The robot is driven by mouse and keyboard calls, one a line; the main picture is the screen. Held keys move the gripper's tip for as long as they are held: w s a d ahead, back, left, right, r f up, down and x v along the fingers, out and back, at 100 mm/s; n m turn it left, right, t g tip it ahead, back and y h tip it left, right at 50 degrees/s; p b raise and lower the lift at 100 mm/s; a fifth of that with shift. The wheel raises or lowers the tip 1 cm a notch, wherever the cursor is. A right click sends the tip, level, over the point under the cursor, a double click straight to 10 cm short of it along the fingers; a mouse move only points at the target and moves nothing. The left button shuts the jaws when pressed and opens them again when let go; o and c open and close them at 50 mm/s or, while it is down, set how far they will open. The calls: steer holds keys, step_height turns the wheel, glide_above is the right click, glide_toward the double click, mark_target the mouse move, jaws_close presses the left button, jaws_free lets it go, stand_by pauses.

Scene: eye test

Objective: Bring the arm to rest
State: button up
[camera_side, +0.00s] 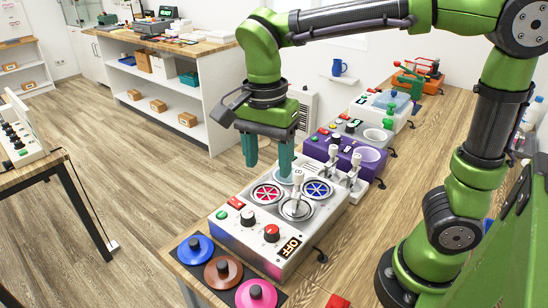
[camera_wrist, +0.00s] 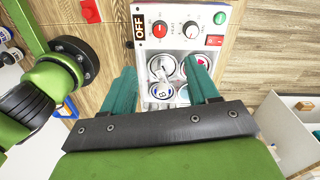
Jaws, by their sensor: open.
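My gripper (camera_side: 267,168) hangs from the green arm, pointing down, with its two teal fingers apart and nothing between them. It appears to be above the rear part of a grey control box (camera_side: 228,232) on the wooden bench. The box has a red-slotted disc (camera_side: 267,193), a blue-slotted disc (camera_side: 317,189), knobs, white levers and a sign reading OFF (camera_side: 289,247). In the wrist view my gripper (camera_wrist: 160,66) has its fingers either side of the box's round discs, and the OFF sign (camera_wrist: 139,27) shows at the top. The gap between fingertips and box is hard to judge.
Behind the box stand a purple device (camera_side: 345,158) and a white device with a green part (camera_side: 386,105). In front lie blue (camera_side: 196,252), brown (camera_side: 222,273) and pink (camera_side: 256,295) knobbed discs. An orange machine (camera_side: 418,76) stands at the bench's far end. Open floor lies left.

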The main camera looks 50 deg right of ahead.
steer(key=shift+r, duration=0.1)
steer(key=s+d+n+t+y, duration=0.2)
steer(key=s+d+n+t, duration=0.4)
steer(key=n, duration=0.5)
steer(key=shift+d+f+n+t, duration=0.2)
steer(key=shift+d+n+t, duration=0.2)
steer(key=shift+d+t, duration=0.65)
